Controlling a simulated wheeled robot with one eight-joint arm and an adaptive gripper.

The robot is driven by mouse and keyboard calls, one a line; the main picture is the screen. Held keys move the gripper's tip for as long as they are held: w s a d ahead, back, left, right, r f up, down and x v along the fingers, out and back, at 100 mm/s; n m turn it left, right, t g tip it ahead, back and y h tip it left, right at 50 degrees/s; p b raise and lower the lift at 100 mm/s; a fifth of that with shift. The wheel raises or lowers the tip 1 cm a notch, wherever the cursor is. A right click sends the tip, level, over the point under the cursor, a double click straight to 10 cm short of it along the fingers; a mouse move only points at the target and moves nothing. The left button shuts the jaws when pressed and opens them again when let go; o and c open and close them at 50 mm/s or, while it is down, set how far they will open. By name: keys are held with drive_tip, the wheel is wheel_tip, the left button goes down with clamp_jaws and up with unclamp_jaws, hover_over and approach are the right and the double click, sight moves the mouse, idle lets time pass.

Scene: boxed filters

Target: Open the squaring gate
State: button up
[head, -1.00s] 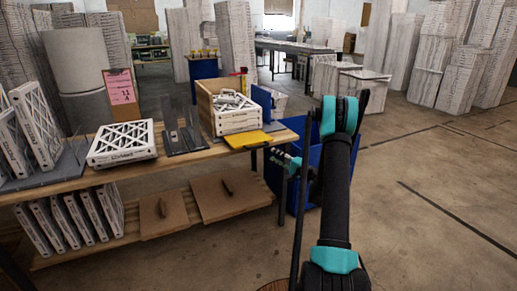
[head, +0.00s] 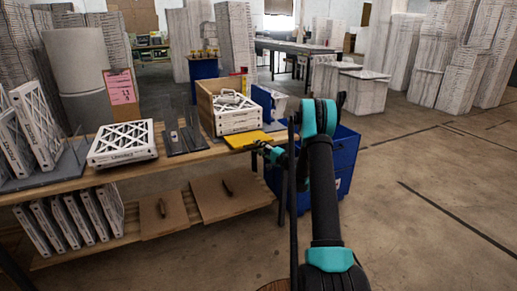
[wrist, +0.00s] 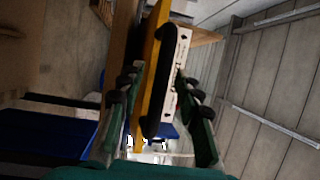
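A yellow panel (head: 248,140) juts from the bench's front edge, before an open wooden box (head: 206,106) holding white filters (head: 238,118). A blue panel (head: 262,103) stands upright at the box's right side. I cannot tell for certain which panel is the squaring gate. My gripper (head: 265,150) is at the yellow panel's right end. In the wrist view, my gripper (wrist: 157,75) has its fingers apart, with the yellow panel (wrist: 147,75), a black bar (wrist: 164,85) and a white filter edge (wrist: 181,65) in the gap. Contact cannot be made out.
A blue bin (head: 343,160) stands on the floor behind my arm. A filter (head: 123,145) and a dark slotted stand (head: 182,139) sit left on the bench (head: 195,154). The floor to the right is clear.

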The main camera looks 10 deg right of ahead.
drive_tip(key=shift+c, duration=0.5)
clamp_jaws()
drive_tip(key=shift+r, duration=0.1)
drive_tip(key=r, duration=0.2)
drive_tip(key=w+r, duration=0.1)
drive_tip(key=r, duration=0.1)
drive_tip(key=shift+a+r, duration=0.1)
